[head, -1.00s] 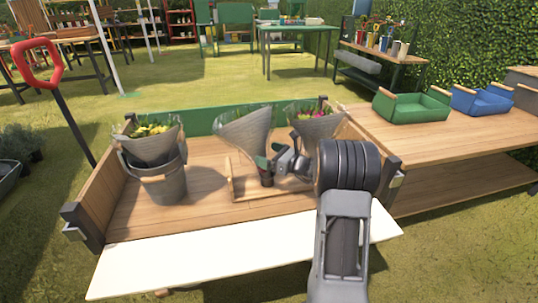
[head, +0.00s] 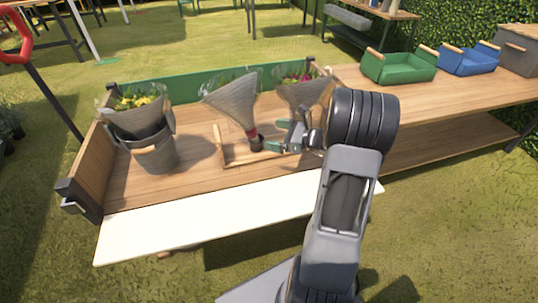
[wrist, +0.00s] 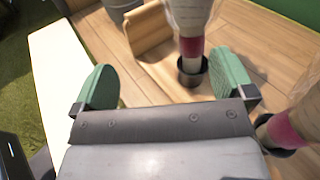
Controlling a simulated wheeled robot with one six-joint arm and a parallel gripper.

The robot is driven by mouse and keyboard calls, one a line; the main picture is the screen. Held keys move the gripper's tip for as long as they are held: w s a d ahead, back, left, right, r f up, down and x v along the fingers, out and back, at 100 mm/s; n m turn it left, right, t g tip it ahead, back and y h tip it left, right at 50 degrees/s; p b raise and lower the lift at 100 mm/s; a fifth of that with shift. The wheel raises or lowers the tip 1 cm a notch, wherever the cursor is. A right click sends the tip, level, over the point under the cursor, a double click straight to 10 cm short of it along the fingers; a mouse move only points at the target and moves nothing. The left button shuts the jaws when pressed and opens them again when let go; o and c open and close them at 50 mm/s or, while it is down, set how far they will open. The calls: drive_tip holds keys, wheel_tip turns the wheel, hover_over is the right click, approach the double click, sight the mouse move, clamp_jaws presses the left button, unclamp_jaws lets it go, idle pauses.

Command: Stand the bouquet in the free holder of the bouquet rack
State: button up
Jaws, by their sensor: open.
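The middle bouquet (head: 231,100), in a grey wrap with a red band low on its stem, stands in a dark cup of the wooden bouquet rack (head: 232,157). It leans to the left in the head view. In the wrist view its banded stem (wrist: 192,45) goes down into the black cup (wrist: 192,72). A second bouquet (head: 302,92) stands to its right, and its stem is in another cup in the wrist view (wrist: 285,130). My gripper (head: 276,137) is open and empty, just right of the middle stem. Its green fingers (wrist: 165,70) do not touch the stem.
A grey bucket (head: 155,155) holding another wrapped bouquet (head: 138,118) stands at the left of the wooden bed. A white board (head: 200,222) lies along the front. Green (head: 400,68) and blue (head: 468,62) trays stand on the table at right.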

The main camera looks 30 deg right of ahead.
drive_tip(key=s+a+n+g+h, duration=0.1)
drive_tip(key=s+a+n+g, duration=0.4)
drive_tip(key=a+n, duration=0.15)
drive_tip(key=s+a+n+g+h, duration=0.1)
drive_tip(key=s+a+n+g, duration=0.4)
drive_tip(key=a, duration=0.3)
drive_tip(key=s+r+n+h, duration=0.1)
drive_tip(key=s+n+h, duration=0.7)
drive_tip(key=n, duration=0.7)
drive_tip(key=shift+s+a+h, duration=0.2)
drive_tip(key=shift+h, duration=0.4)
